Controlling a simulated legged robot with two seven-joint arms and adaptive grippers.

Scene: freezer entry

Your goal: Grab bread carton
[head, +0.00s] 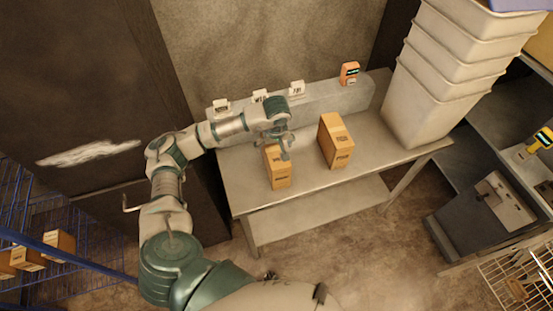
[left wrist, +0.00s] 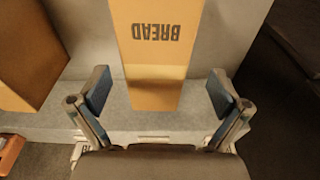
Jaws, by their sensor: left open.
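The bread carton (head: 278,172) is an orange-tan box standing on the metal table, at the left of a larger similar carton. In the left wrist view the bread carton (left wrist: 156,50) shows the word BREAD upside down. My left gripper (head: 280,144) is above and behind the carton's top end. In the left wrist view its two fingers (left wrist: 157,92) are open, one on each side of the carton's near end, with gaps and no visible contact. My right gripper is not in view.
A larger carton (head: 336,141) stands to the right on the metal table (head: 310,168). A raised ledge (head: 325,101) behind holds small white label cards and an orange scanner (head: 349,73). Stacked white bins (head: 430,90) fill the table's right end. A blue wire rack (head: 60,215) stands left.

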